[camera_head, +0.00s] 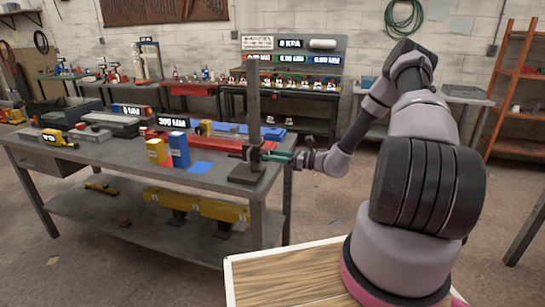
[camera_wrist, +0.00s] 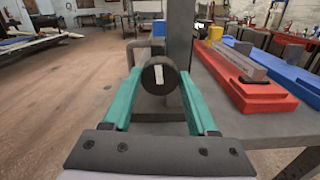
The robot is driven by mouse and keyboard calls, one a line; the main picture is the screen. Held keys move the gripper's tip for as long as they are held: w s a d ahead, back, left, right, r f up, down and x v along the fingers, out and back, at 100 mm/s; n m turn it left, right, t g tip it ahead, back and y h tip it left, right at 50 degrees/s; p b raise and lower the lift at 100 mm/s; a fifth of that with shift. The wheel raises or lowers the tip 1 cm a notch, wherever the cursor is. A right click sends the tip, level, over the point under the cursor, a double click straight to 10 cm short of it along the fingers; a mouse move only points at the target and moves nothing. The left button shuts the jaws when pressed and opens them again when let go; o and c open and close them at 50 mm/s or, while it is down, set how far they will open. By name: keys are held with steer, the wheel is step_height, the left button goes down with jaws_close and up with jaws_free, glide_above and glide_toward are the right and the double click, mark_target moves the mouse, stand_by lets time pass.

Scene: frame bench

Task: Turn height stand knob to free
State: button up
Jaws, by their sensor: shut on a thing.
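The height stand (camera_head: 253,110) is a tall dark post on a block base (camera_head: 247,173) at the right front corner of the workbench. Its knob (camera_wrist: 159,76) is a dark round disc with a pale mark standing upright on its face, in front of the post in the wrist view. My gripper (camera_wrist: 160,84) has teal fingers, one on each side of the knob, and is shut on it. In the head view my gripper (camera_head: 278,156) reaches the post from the right, and the knob is too small there to make out its mark.
A red tray (camera_wrist: 250,92) lies right of the post in the wrist view. The floor (camera_wrist: 65,90) left of the post is clear.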

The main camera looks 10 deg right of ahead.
steer(key=shift+s+f+n, duration=0.1)
steer(key=shift+s+n, duration=0.05)
steer(key=shift+n, duration=8.25)
steer(key=o, duration=1.4)
steer(key=shift+d, duration=0.1)
steer(key=v, duration=1)
steer(key=shift+s+d, duration=0.2)
